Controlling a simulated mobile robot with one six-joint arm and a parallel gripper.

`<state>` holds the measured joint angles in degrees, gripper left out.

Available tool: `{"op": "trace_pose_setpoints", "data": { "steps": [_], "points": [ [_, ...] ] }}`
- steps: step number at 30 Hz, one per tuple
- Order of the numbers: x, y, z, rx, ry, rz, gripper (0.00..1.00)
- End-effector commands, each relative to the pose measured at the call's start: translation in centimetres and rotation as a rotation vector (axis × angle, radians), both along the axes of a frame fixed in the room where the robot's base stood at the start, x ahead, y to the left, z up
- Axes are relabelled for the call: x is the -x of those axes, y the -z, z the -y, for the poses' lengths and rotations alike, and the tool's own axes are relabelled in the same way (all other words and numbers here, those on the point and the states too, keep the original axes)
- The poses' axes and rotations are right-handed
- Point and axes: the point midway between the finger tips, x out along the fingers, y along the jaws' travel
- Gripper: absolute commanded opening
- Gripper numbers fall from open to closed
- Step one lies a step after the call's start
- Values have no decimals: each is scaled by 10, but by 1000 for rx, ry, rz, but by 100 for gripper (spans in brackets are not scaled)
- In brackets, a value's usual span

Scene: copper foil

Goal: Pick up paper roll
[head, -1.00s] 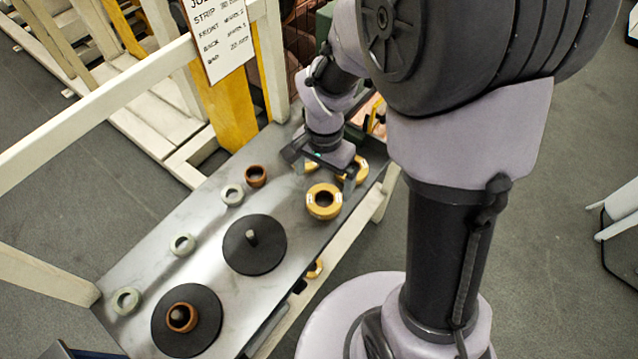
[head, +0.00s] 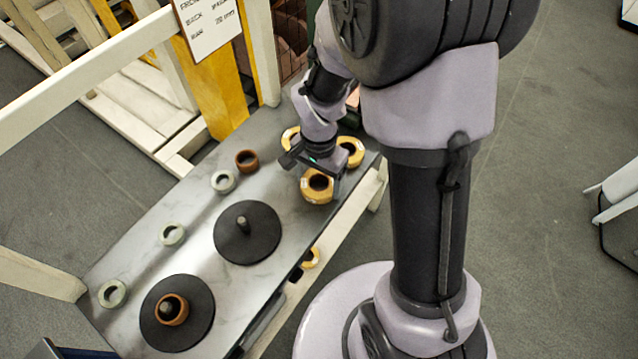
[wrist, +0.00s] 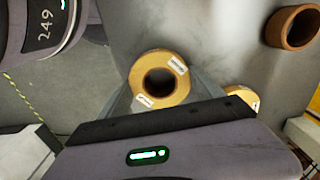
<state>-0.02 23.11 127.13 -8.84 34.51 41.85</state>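A tan paper roll (head: 317,197) with small white labels lies flat on the metal table. In the wrist view this roll (wrist: 160,98) is near the middle, its round hole facing the camera. My gripper (head: 319,184) is over it, with a finger on each side of the roll. The fingers look spread; any contact with the roll is hard to make out. Two more tan rolls lie behind the gripper: one at the right (head: 355,153) and one partly hidden at the left (head: 287,137).
A brown ring (head: 247,166) and several pale green rings (head: 222,188) lie on the table to the left. Two dark discs with pegs stand nearer, one empty (head: 262,245), one bearing a brown ring (head: 170,321). Another tan roll (head: 312,258) is below the table's front edge.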

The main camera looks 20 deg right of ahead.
Motion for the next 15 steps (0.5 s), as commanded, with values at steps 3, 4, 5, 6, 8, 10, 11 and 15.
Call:
{"op": "trace_pose_setpoints", "data": {
  "steps": [3,4,5,6,8,10,11,15],
  "points": [
    [0,0,0,0,0,0,32],
    [0,0,0,0,0,0,32],
    [0,0,0,0,0,0,32],
    [0,0,0,0,0,0,32],
    [0,-1,0,0,0,0,32],
    [0,-3,0,-1,0,1,32],
    [0,-5,0,0,0,1,32],
    [-1,-24,0,0,0,3,32]
  ]
}}
